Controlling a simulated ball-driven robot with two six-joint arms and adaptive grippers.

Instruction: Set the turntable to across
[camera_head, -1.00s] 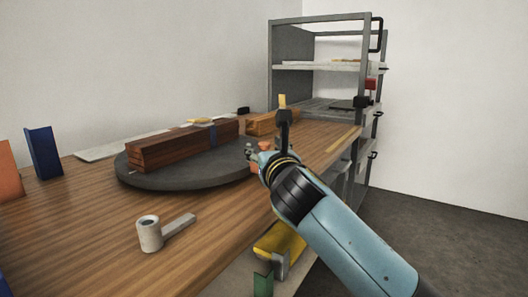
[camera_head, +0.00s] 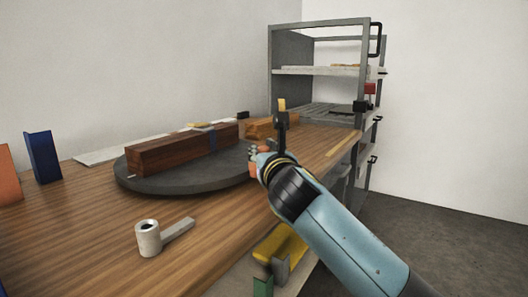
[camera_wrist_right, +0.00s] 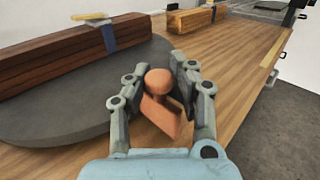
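The turntable (camera_head: 185,185) is a dark grey round disc on the wooden bench. A long dark reddish wooden beam (camera_head: 165,155) with a blue band lies across it, running from near left to far right. My right gripper (camera_head: 256,156) is at the disc's right edge. In the right wrist view my right gripper (camera_wrist_right: 159,66) has its fingers apart, on either side of an orange handle with a round knob (camera_wrist_right: 158,82). Narrow gaps show beside the knob, so I see no firm grip. The turntable (camera_wrist_right: 60,105) and beam (camera_wrist_right: 60,58) fill the left there. My left gripper is out of view.
A pale cup-like piece with a flat grey arm (camera_head: 150,238) lies on the near bench. Blue (camera_head: 43,157) and orange (camera_head: 8,175) blocks stand at left. A lighter wooden block (camera_head: 265,128) lies beyond the disc. A grey shelf rack (camera_head: 320,70) stands at the back.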

